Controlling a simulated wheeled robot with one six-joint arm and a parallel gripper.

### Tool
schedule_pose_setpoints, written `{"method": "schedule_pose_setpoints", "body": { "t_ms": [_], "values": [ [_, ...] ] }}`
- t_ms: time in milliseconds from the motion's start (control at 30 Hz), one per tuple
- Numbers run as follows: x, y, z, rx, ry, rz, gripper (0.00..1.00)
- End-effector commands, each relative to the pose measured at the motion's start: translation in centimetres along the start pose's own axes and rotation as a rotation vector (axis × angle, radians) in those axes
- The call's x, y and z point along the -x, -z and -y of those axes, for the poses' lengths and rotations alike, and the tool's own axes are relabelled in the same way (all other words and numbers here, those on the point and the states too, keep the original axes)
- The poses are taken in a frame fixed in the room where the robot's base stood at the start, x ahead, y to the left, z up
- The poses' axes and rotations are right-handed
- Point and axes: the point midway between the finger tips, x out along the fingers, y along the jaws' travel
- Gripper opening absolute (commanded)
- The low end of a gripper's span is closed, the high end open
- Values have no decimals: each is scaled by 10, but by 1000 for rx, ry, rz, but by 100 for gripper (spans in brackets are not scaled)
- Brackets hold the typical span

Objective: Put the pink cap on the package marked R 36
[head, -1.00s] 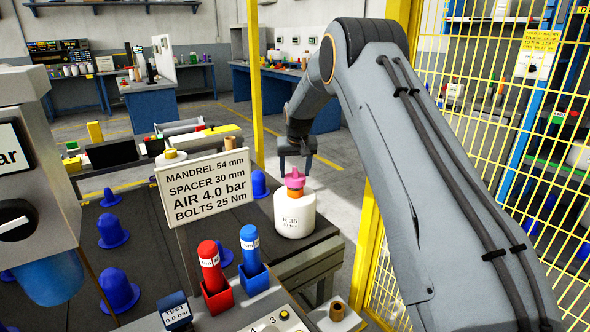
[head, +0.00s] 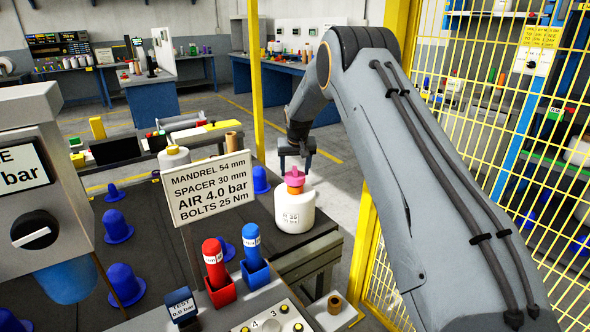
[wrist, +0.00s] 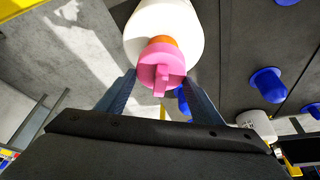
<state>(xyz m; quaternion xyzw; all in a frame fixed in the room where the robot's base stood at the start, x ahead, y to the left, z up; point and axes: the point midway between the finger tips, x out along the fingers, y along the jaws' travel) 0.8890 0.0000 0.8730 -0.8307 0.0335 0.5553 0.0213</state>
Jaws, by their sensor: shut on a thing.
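The package marked R 36 (head: 294,212) is a white bobbin standing upright at the right end of the dark table, with an orange core (head: 295,190) at its top. The pink cap (head: 294,178) is at the top of this core, and it also shows in the wrist view (wrist: 160,68) with a raised bar across it. My gripper (head: 295,160) is above the package, its fingers (wrist: 160,82) shut on the sides of the cap. The cap lines up with the orange core. I cannot tell how far it is seated.
A sign board (head: 210,188) stands left of the package, with another white bobbin (head: 174,158) behind it. Red (head: 215,270) and blue (head: 253,255) holders are in front. Several blue cones (head: 118,226) stand on the table. A yellow mesh fence (head: 480,150) is at the right.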

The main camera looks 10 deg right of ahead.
Motion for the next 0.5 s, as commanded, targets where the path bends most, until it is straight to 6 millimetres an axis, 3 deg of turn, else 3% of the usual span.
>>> {"method": "schedule_pose_setpoints", "body": {
  "t_ms": [500],
  "values": [
    [-20,-8,0,0,0,0,40]
  ]
}}
